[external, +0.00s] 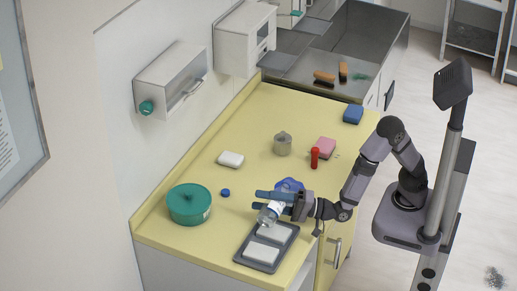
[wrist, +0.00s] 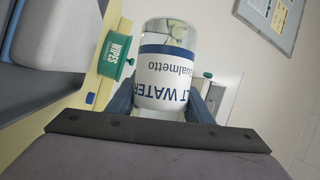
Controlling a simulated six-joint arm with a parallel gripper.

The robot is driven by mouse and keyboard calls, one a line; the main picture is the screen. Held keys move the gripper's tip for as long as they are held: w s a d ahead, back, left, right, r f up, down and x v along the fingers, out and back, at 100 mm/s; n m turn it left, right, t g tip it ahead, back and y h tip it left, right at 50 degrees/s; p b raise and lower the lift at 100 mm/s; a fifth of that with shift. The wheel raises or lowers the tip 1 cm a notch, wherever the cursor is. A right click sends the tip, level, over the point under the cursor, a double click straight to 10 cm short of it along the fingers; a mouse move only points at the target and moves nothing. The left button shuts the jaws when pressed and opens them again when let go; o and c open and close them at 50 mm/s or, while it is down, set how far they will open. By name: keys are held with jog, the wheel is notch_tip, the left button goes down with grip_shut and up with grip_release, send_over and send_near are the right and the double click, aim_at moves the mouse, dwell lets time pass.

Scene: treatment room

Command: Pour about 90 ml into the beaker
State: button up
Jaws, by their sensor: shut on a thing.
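My gripper (external: 274,201) is shut on a clear bottle (external: 264,217) with a white and blue label. It holds the bottle tilted, near the front of the yellow counter, above or beside the grey tray. In the wrist view the bottle (wrist: 166,75) fills the middle, its label upside down, reading "LT WATER" and "Qualmetto". Its clear end points up in that picture; the liquid level cannot be told. A blue cap (external: 225,193) lies on the counter.
A grey tray (external: 243,255) with white blocks lies at the counter's front. A green wipes tub (external: 189,205) stands left. A blue object (external: 291,184) is partly hidden behind my gripper. A white block (external: 231,159), red item (external: 315,157), pink sponge (external: 326,146) and blue sponge (external: 353,114) lie farther back.

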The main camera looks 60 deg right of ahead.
jog(key=shift+a+r+n+p, duration=0.2)
jog(key=shift+n+p, duration=0.3)
jog(key=shift+p, duration=0.9)
jog(key=shift+f+g+p, duration=0.1)
jog(key=shift+g+p, duration=0.2)
jog(key=shift+p, duration=0.25)
jog(key=shift+a+f+n, duration=0.1)
jog(key=shift+f+n, duration=0.05)
jog(key=shift+n, duration=0.15)
dwell(0.4)
